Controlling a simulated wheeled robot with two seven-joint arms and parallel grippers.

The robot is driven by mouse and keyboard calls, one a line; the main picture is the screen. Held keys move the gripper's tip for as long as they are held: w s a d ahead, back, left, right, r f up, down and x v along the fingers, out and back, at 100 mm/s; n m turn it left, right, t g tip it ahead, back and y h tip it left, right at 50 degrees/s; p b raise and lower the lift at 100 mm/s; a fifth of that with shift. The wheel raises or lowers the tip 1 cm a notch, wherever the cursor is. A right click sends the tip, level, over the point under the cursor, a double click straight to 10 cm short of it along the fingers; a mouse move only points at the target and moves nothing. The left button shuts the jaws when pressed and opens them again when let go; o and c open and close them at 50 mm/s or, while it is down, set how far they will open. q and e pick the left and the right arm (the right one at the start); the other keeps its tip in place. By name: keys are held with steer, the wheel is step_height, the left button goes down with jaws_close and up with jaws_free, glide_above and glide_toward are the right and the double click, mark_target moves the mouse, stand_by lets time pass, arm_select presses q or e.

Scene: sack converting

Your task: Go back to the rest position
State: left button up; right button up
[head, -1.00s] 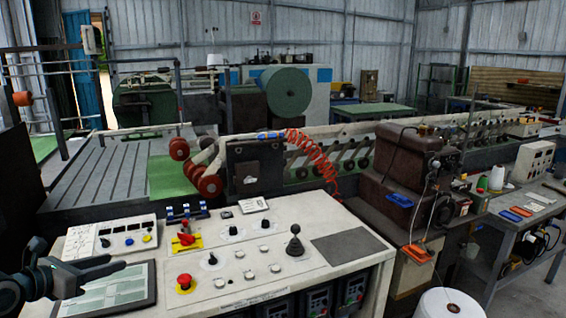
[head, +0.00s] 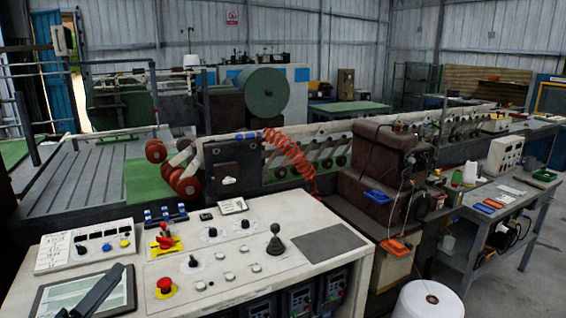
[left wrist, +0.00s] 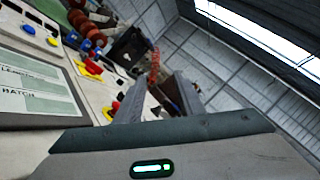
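My left gripper (head: 95,293) shows at the lower left of the head view as dark fingers in front of the console screen (head: 60,298). In the left wrist view its two fingers (left wrist: 157,95) stand apart with nothing between them, so it is open and empty. The rest of my left arm is cut off by the picture edge. My right gripper is in neither view. The control console (head: 325,225) lies beneath and beyond the left gripper, with a red emergency button (head: 165,287), a red-and-yellow switch (head: 164,240) and a black joystick (head: 274,240).
A long machine line (head: 335,140) runs behind the console. A grey side table (head: 500,205) holds small tools. Floor is clear at far right.

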arm_select(q)
steer(key=s+f+n+g+y, duration=0.4)
steer(key=s+f+n+y, duration=0.25)
steer(key=f+n, duration=0.5)
steer(key=s+f+n+g+y, duration=0.45)
steer(key=s+f+n, duration=0.25)
steer(key=f+n, duration=0.45)
steer(key=s+d+f+n+g+h, duration=0.25)
steer(key=s+d+f+g, duration=0.2)
steer(key=s+d, duration=0.4)
steer(key=s+d+f+n+g+h, duration=0.1)
steer(key=s+d+f+g+h, duration=0.2)
steer(key=s+d+f, duration=0.45)
step_height(320, 180, down, 28)
steer(key=s+d+g, duration=0.2)
steer(key=s+a+f+g, duration=0.1)
steer(key=s+a+f, duration=0.1)
steer(key=s+f, duration=1.4)
steer(key=shift+s+a+f+m, duration=0.25)
steer(key=shift+s+a+m, duration=0.1)
steer(key=shift+s, duration=0.55)
